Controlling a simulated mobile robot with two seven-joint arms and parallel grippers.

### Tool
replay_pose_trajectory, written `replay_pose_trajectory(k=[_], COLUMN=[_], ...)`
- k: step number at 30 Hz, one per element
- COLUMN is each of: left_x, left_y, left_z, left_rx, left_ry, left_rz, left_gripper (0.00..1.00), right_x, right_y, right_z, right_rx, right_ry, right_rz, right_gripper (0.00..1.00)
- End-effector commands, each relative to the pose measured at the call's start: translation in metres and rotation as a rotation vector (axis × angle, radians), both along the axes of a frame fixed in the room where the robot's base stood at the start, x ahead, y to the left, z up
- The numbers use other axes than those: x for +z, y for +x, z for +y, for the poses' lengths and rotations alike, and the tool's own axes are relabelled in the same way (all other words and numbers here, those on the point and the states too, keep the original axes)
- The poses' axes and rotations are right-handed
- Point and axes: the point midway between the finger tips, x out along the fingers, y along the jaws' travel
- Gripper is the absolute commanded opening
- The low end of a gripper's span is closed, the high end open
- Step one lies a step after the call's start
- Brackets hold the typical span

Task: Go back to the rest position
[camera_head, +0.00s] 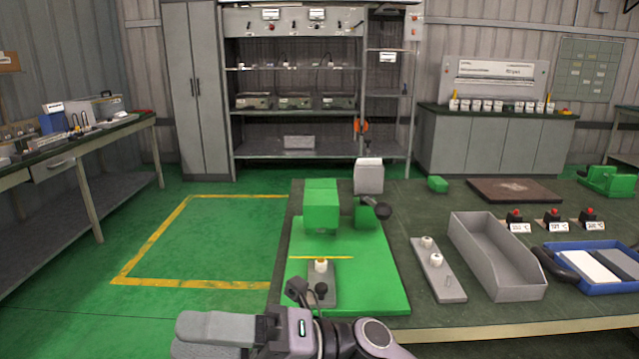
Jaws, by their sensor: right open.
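My right gripper (190,338) is at the bottom edge of the head view, left of centre, with its grey fingers pointing left. It is open, with nothing seen between the fingers. The lower finger is partly cut off by the frame edge. The gripper is in front of the table's near edge and the green fixture plate (375,275). My left gripper is out of view.
The green plate carries a green block (321,208) and a small grey holder with a white part (321,265). A grey plate with white pegs (445,282), a grey bin (500,262) and a blue tray (590,288) lie to the right. Marked floor (210,240) is clear.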

Motion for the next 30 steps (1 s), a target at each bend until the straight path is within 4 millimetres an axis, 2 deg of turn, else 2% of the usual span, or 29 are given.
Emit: replay_pose_trajectory(k=[4,8,12,16,20,23,27,30], left_x=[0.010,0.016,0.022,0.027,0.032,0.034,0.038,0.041], left_y=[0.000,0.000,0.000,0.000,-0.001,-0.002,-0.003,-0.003], left_z=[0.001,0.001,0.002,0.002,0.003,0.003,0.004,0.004], left_rx=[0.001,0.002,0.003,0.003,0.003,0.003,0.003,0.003], left_ry=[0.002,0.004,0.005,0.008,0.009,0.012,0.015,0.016], left_rz=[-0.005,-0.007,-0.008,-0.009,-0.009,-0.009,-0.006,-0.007], left_gripper=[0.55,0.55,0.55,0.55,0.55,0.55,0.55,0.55], right_x=[-0.003,-0.023,-0.063,-0.113,-0.170,-0.215,-0.271,-0.299], right_y=[0.031,0.058,0.079,0.084,0.072,0.050,0.004,-0.029], right_z=[-0.029,-0.063,-0.107,-0.151,-0.196,-0.230,-0.273,-0.296], right_rx=[-0.159,-0.300,-0.454,-0.601,-0.746,-0.858,-1.010,-1.097], right_ry=[0.143,0.245,0.336,0.405,0.460,0.496,0.530,0.546], right_rz=[0.324,0.603,0.904,1.183,1.457,1.666,1.934,2.082], right_gripper=[0.50,0.50,0.50,0.50,0.50,0.50,0.50,0.50])
